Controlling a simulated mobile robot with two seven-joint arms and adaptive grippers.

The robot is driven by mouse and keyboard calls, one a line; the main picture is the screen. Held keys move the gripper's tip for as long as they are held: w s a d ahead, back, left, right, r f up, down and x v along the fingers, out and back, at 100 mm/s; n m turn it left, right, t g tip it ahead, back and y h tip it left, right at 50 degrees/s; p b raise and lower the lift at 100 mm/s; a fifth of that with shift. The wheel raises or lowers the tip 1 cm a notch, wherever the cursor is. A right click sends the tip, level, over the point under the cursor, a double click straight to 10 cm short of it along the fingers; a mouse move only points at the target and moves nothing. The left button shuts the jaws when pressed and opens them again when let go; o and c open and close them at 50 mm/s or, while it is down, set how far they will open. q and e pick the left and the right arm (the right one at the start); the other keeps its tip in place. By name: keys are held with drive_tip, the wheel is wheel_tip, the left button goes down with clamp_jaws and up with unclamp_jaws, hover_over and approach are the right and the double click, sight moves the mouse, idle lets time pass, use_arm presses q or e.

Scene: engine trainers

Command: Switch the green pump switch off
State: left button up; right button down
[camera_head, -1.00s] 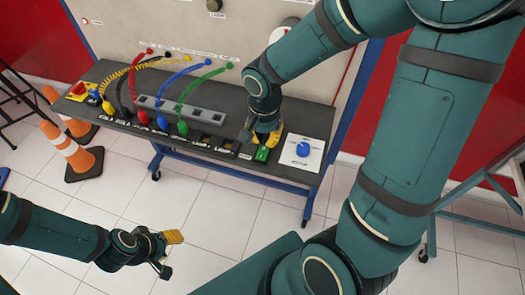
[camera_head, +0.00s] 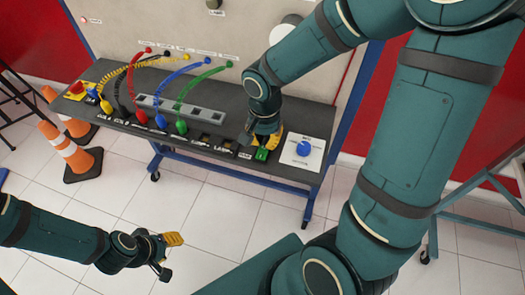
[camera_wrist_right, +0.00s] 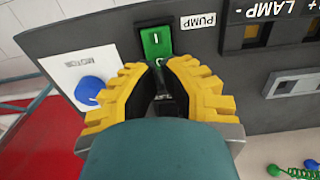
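The green pump switch (camera_head: 262,154) is on the front right of the dark bench panel. In the right wrist view the green switch (camera_wrist_right: 156,42) shows an "I" mark, and its lower end lies at the gap between my fingers. A "PUMP" label (camera_wrist_right: 198,21) is beside it. I cannot tell which side is pressed. My right gripper (camera_head: 262,136) is just behind the switch, very close to it; contact is unclear. Its yellow-padded fingers (camera_wrist_right: 158,72) stand apart with nothing held. My left gripper (camera_head: 168,255) is open and empty over the floor, away from the bench.
A blue motor knob (camera_head: 303,148) on a white plate is right of the switch. Colored cables (camera_head: 205,78) arch over the panel's left half. Lamp terminals (camera_head: 222,147) are left of the switch. Orange cones (camera_head: 75,155) stand on the floor at left.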

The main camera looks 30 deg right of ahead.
sight(264, 148)
drive_tip(key=shift+f+b, duration=1)
drive_tip(key=shift+f, duration=0.1)
idle(0.4)
drive_tip(key=shift+r, duration=0.1)
drive_tip(key=shift+r+p, duration=2.55)
drive_tip(key=shift+r, duration=0.95)
